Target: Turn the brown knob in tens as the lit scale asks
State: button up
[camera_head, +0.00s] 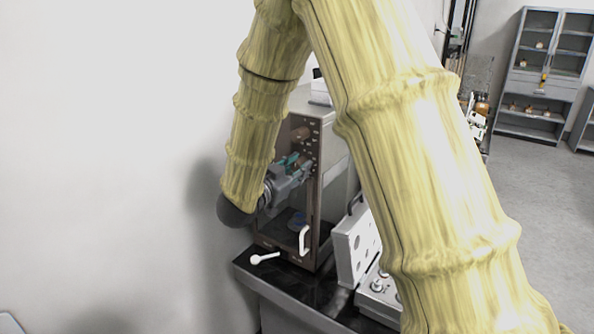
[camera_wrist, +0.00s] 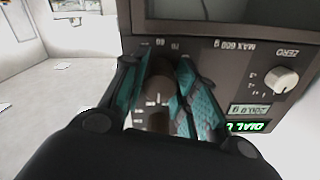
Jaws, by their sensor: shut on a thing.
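The scale (camera_head: 331,140) is a tall case with a brown front, standing on a dark-topped table. My gripper (camera_head: 296,168) reaches its front panel from the left. In the wrist view my gripper (camera_wrist: 161,92) has its teal-padded fingers shut on the brown knob (camera_wrist: 158,88), one on each side. The numbers 60 and 70 show on the panel beside the knob; the fingers hide the rest of its dial. A lit green sign (camera_wrist: 249,127), also upside down, seems to begin with DIAL.
A white ZERO knob (camera_wrist: 283,79) sits on the same panel. A wall is near on the left.

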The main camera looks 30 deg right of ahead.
jog(key=m+b, duration=0.3)
jog(key=b, duration=0.2)
jog(key=shift+f+m, duration=0.3)
jog(key=shift+m, duration=0.1)
jog(key=shift+r+m+b, duration=0.15)
jog(key=shift+m+b, duration=0.55)
jog(key=shift+b, duration=0.3)
jog(key=shift+r, duration=0.1)
jog(key=o, duration=1)
jog(key=shift+a, duration=0.1)
jog(key=v, duration=1.2)
